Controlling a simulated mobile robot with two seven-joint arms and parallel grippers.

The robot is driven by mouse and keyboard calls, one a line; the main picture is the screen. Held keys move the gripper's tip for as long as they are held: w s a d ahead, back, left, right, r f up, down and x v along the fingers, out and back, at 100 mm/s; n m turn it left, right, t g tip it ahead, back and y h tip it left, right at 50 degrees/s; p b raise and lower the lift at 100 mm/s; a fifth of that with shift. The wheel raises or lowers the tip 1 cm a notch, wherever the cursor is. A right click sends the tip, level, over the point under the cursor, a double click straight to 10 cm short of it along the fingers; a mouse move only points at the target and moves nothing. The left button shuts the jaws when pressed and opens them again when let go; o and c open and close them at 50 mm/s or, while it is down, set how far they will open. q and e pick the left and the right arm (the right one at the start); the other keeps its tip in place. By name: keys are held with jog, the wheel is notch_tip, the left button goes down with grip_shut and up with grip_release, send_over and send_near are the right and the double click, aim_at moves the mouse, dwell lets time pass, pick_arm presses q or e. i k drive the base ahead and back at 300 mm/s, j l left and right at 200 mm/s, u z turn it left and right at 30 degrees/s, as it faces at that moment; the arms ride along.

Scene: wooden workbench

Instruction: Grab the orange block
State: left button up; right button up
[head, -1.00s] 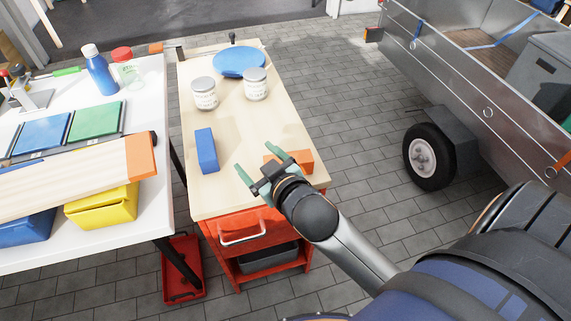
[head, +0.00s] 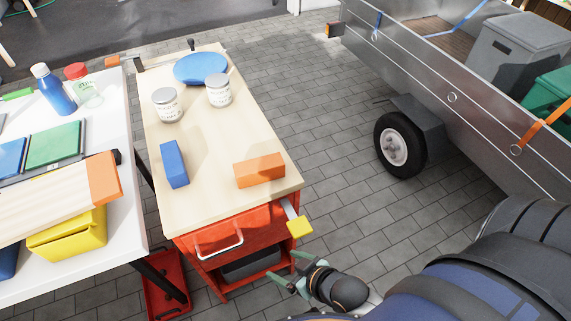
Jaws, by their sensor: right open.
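The orange block (head: 259,171) lies on the light wooden top of the workbench (head: 215,192), near its front right corner. It is in full view and nothing touches it. My right gripper (head: 285,270) is open and empty. In the picture it is below the block, in front of the red cart body and off the bench top. My left gripper does not show.
A blue block (head: 174,164) stands left of the orange one. Two lidded jars (head: 168,104) and a blue disc (head: 201,68) are farther back. A yellow-ended object (head: 299,227) sticks out at the bench's front right. A white table (head: 112,263) stands left.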

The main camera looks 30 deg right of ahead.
aim_at(264, 169)
jog(key=i+z, duration=0.1)
jog(key=z, duration=0.6)
